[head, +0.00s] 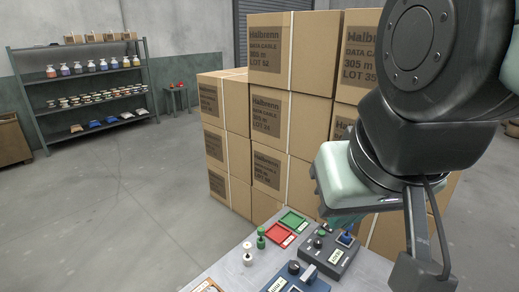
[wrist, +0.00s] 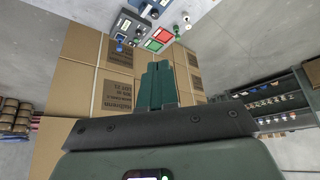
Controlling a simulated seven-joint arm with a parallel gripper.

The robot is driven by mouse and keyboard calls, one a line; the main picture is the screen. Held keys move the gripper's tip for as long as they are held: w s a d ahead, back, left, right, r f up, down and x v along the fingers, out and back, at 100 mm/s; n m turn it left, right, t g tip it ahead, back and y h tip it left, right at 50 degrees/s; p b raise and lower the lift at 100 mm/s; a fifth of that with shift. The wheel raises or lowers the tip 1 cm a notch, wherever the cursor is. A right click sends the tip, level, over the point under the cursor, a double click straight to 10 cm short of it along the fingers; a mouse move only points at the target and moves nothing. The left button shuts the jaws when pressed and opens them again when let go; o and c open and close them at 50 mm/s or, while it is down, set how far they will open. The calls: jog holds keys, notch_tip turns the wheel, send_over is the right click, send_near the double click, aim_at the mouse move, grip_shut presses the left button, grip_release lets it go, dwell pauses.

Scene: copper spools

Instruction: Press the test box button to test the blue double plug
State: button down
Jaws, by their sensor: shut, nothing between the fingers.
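The dark grey test box (head: 338,258) sits on the table in the head view, with a small label on its front. The blue double plug (head: 346,238) stands at the box's far right part, partly under my gripper's hand. In the wrist view the box (wrist: 131,27) is at the top, with a blue piece (wrist: 120,37) at its left that looks like the plug. My gripper (wrist: 158,64) is shut and empty, its dark green fingers together. In the head view the fingertips are largely hidden; the hand is above the box.
A red tray (head: 279,236) and a green tray (head: 293,220) lie left of the box. A white post (head: 247,254), a green post (head: 261,240) and a second blue-grey box (head: 295,280) stand nearby. Stacked cartons (head: 275,115) rise close behind the table.

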jog(key=shift+w, duration=0.1)
jog(key=n+t+y, duration=0.3)
jog(key=n+y, duration=0.1)
jog(key=n, duration=1)
send_over(324, 234)
notch_tip(324, 234, down, 28)
jog(key=shift+a+f, duration=0.1)
jog(key=shift+f, duration=0.3)
jog(key=shift+f, duration=4.4)
